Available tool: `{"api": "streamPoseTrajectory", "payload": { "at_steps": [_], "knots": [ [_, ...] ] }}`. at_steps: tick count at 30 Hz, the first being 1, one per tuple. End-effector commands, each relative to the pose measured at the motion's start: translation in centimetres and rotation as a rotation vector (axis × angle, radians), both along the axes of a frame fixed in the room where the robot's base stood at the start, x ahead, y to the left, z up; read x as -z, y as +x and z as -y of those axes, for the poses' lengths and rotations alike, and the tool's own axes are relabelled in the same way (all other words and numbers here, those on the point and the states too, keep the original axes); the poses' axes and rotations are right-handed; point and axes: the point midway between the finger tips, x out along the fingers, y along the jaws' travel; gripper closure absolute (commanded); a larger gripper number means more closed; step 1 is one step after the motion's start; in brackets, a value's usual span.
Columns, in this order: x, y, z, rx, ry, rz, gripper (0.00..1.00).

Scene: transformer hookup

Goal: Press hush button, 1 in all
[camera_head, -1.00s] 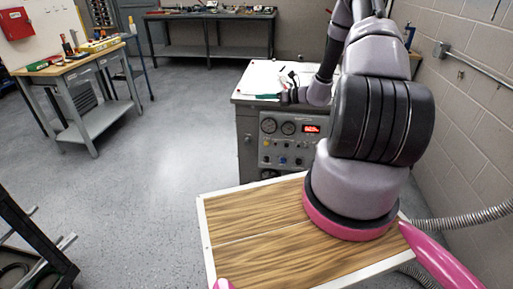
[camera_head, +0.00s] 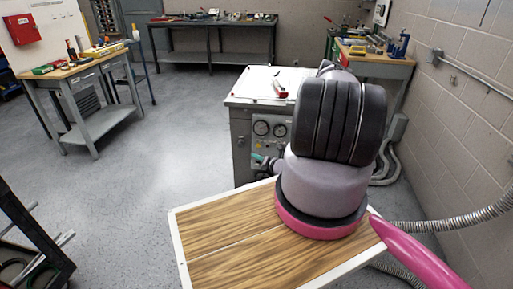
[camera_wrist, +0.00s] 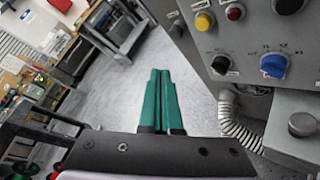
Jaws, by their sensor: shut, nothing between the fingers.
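The grey control cabinet (camera_head: 242,135) stands beyond the wooden board, and my arm hides the right part of its front. In the wrist view, its panel (camera_wrist: 250,35) carries a yellow button (camera_wrist: 204,21), a red button (camera_wrist: 235,12), a black knob (camera_wrist: 221,64) and a blue knob (camera_wrist: 273,66). The labels are too small to read, so I cannot tell which is the hush button. My gripper (camera_wrist: 160,72) has green fingers, shut and empty, left of and below the buttons in that view. It shows partly in the head view (camera_head: 260,159), low before the panel.
A wooden board (camera_head: 225,235) with a white rim lies in front of the cabinet. A ribbed conduit (camera_wrist: 232,122) runs below the panel. Workbenches stand at left (camera_head: 85,70), at the back (camera_head: 210,25) and at right (camera_head: 370,58). The floor at left is open.

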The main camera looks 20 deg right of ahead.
Motion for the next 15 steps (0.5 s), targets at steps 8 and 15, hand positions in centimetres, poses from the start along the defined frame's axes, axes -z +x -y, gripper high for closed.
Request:
{"api": "streamPoseTrajectory", "payload": {
  "at_steps": [8, 15],
  "knots": [
    [0.0, 0.3, 0.2, -0.002, 0.0, 0.001, 1.0],
    [0.4, 2.4, 1.6, -0.003, -0.003, 0.003, 1.0]
  ]
}}
